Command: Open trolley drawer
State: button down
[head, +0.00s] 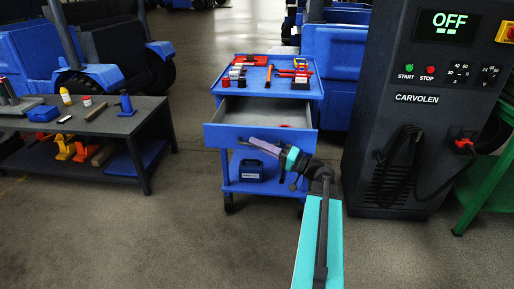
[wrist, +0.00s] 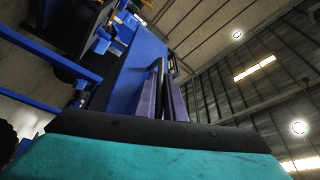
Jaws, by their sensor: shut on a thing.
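The blue trolley (head: 222,91) stands in the middle of the head view. Its drawer (head: 213,137) is pulled out, and its grey inside shows, with a small red thing at the right. My gripper (head: 247,141) is at the drawer's front panel, reaching in from the lower right. In the wrist view my gripper (wrist: 166,106) has its purple fingers shut on the dark drawer handle (wrist: 159,72), against the blue front. In the head view the handle is hidden by my gripper.
Tools, among them a hammer (head: 268,76), lie on the trolley top. A dark table (head: 140,117) with bottles stands left; a black CARVOLEN machine (head: 400,130) stands right. The floor in front is clear.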

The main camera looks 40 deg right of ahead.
jog(key=shift+s+a+r, duration=0.1)
jog(key=shift+s+a, duration=0.2)
jog(key=shift+a, duration=0.05)
jog(key=shift+d, duration=0.1)
jog(key=c, duration=2.1)
grip_release()
jog(key=shift+d, duration=0.1)
jog(key=shift+p+v, duration=0.6)
jog(key=shift+v, duration=6.3)
